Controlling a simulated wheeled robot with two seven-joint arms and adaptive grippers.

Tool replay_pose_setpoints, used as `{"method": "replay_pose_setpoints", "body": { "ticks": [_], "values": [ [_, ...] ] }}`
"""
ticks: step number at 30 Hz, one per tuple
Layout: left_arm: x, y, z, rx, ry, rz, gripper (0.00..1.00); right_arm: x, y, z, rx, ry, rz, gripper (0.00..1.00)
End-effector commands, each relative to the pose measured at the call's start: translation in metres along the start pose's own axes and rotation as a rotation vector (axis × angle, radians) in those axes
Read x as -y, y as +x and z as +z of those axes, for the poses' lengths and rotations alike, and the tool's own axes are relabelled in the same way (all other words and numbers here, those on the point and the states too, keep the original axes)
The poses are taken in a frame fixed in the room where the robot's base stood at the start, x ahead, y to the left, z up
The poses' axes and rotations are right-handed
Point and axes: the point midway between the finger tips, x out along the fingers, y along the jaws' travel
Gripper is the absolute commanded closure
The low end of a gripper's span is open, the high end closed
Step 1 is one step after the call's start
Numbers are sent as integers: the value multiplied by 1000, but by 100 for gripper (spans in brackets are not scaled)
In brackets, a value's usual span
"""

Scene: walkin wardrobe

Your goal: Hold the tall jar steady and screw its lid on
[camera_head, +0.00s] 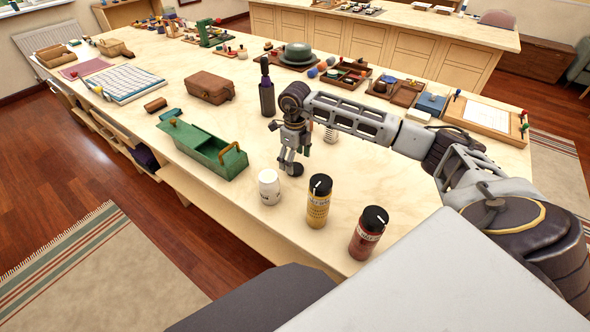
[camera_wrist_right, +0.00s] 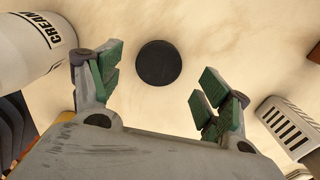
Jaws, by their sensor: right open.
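A white jar (camera_head: 268,189) stands upright on the table, with a pale top and no black lid on it. It also shows in the wrist view, at the left edge, with "CREAM" lettering (camera_wrist_right: 38,42). A round black lid (camera_wrist_right: 159,63) lies flat on the table, apart from the jar. In the head view the lid (camera_head: 294,170) is partly hidden by my right gripper (camera_head: 288,163). That gripper is open and empty, pointing down over the lid, with its green-padded fingers on either side in the wrist view. My left gripper is not in view.
A yellow jar (camera_head: 318,203) and a red jar (camera_head: 368,234), both with black lids, stand near the front edge. A green box (camera_head: 203,146) lies to the left. A dark bottle (camera_head: 267,97) stands behind my right gripper. A white slotted object (camera_wrist_right: 287,123) stands nearby.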

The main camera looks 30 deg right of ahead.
Motion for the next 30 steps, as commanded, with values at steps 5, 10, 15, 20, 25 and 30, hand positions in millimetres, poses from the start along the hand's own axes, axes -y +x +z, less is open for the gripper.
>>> {"method": "replay_pose_setpoints", "body": {
  "ticks": [5, 10, 15, 20, 25, 30],
  "values": [
    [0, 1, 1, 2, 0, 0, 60, -2, 20, -1, 0, 0, 0, 23],
    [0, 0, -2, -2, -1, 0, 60, -2, 29, -1, 2, 0, 1, 23],
    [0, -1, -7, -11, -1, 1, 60, -2, 29, -1, 2, 0, 1, 23],
    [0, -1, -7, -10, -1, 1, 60, -2, 29, -1, 2, 0, 0, 23],
    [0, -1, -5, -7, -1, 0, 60, -2, 29, -1, 2, 0, 0, 29],
    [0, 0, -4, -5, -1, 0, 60, -2, 29, -1, 2, 0, 0, 51]
  ]
}}
